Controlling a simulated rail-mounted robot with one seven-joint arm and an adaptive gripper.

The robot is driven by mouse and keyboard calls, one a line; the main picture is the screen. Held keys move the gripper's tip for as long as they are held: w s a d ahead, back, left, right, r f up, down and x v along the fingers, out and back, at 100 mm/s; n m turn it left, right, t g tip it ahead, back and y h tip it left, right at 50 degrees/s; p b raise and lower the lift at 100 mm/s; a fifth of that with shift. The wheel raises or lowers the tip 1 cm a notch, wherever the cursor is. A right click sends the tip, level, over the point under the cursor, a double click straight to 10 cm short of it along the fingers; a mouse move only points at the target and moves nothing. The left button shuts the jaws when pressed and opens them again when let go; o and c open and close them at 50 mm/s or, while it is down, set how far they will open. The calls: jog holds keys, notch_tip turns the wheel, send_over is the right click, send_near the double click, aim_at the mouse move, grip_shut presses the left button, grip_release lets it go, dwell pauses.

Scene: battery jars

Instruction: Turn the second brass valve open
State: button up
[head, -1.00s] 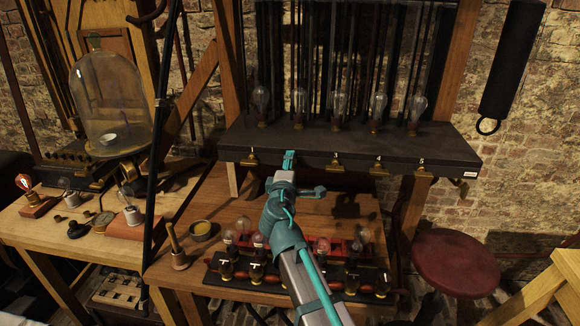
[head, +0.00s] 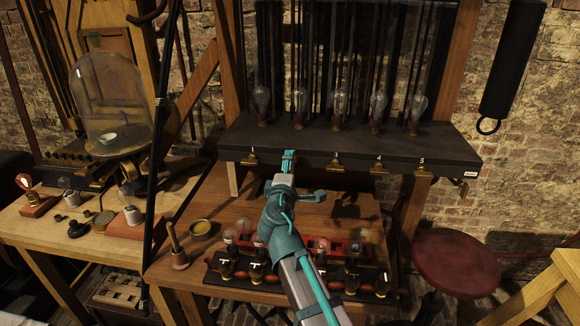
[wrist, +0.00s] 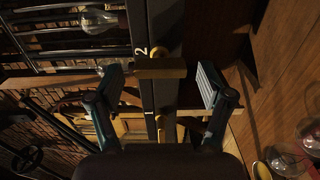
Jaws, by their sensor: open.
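The second brass valve (wrist: 160,68), beside the white numeral 2 on the dark shelf edge, shows in the wrist view as a short bar lying across the edge. My gripper (wrist: 160,84) is open, with one finger on each side of this valve and a visible gap to both. Nothing is held. In the head view my gripper (head: 288,160) is at the front of the dark shelf (head: 440,143) and hides the second valve. Brass valve one (head: 250,159) is to its left and valve three (head: 336,165) to its right.
Valves four (head: 379,167) and five (head: 423,171) are farther right. Glass bulbs (head: 337,105) stand on the shelf. Below is a wooden table (head: 215,265) with a black-and-red rack of bulbs under my arm. A red stool (head: 455,262) stands at right.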

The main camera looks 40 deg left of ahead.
jog(key=v, duration=1)
jog(key=shift+s, duration=0.15)
jog(key=shift+d+f, duration=0.1)
jog(key=shift+d, duration=0.05)
